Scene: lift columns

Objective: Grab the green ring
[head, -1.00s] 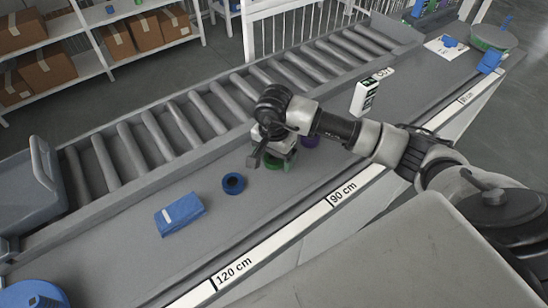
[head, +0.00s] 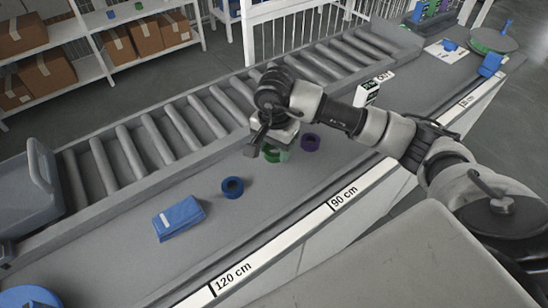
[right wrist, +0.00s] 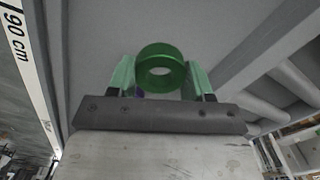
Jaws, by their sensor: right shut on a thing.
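The green ring (head: 271,154) is between the fingers of my right gripper (head: 276,151), above the grey bench top. The gripper and arm partly hide it in the head view. In the right wrist view, the green ring (right wrist: 153,52) sits upright between two greenish fingers, its hole facing the camera. My right gripper (right wrist: 160,77) is shut on it, a finger at either side. My left gripper is not in view.
A purple ring (head: 310,142) lies right of the held ring and a blue ring (head: 232,187) lies to its left. A blue box (head: 180,218) lies farther left. A white device (head: 367,94) stands behind my right arm. Rollers (head: 190,123) run along the back.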

